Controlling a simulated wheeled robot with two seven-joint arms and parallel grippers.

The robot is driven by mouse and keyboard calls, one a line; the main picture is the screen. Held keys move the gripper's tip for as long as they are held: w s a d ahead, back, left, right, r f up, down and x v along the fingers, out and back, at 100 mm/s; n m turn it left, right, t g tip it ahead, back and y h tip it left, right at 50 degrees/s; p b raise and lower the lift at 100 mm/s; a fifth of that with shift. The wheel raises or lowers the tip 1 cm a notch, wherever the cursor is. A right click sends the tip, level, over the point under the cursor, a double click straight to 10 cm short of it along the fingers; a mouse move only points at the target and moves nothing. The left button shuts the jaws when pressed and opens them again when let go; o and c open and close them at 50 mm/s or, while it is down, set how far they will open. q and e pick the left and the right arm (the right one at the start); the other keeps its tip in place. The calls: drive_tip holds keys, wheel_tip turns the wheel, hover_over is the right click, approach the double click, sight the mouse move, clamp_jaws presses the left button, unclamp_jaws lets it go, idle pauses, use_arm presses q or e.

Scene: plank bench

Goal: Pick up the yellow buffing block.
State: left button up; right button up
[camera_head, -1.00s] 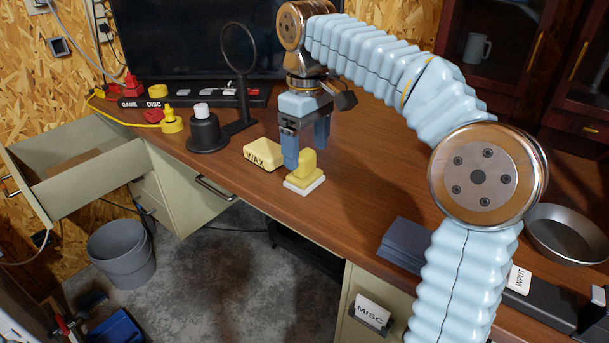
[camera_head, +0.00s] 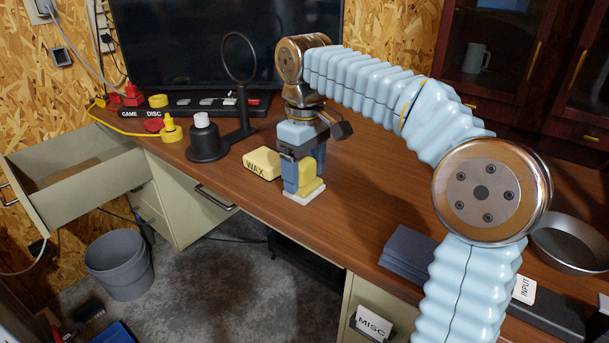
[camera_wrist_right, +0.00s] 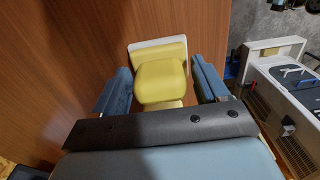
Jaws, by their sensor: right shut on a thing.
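The yellow buffing block (camera_head: 312,187) stands upright on the bench near its front edge, with a white pad at its bottom. My right gripper (camera_head: 304,172) points down over it and is shut on it, with a blue finger on each side. The near finger hides part of the block in the head view. In the right wrist view the block (camera_wrist_right: 160,80) sits between the two fingers. The white pad appears to rest on the bench top. My left gripper is not in view.
A yellow block marked WAX (camera_head: 262,163) lies just left of my right gripper. A black stand with a ring (camera_head: 241,125) and a black white-capped holder (camera_head: 206,140) stand further left. Dark blue slabs (camera_head: 408,252) lie at the front right. An open drawer (camera_head: 85,180) juts out left.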

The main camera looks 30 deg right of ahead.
drive_tip(key=shift+r, duration=0.65)
drive_tip(key=s+a+r+p, duration=0.2)
drive_tip(key=s+a+r, duration=0.7)
drive_tip(key=s+r, duration=0.1)
drive_tip(key=shift+a+r, duration=0.3)
drive_tip(key=shift+r, duration=0.6)
drive_tip(key=shift+s, duration=0.1)
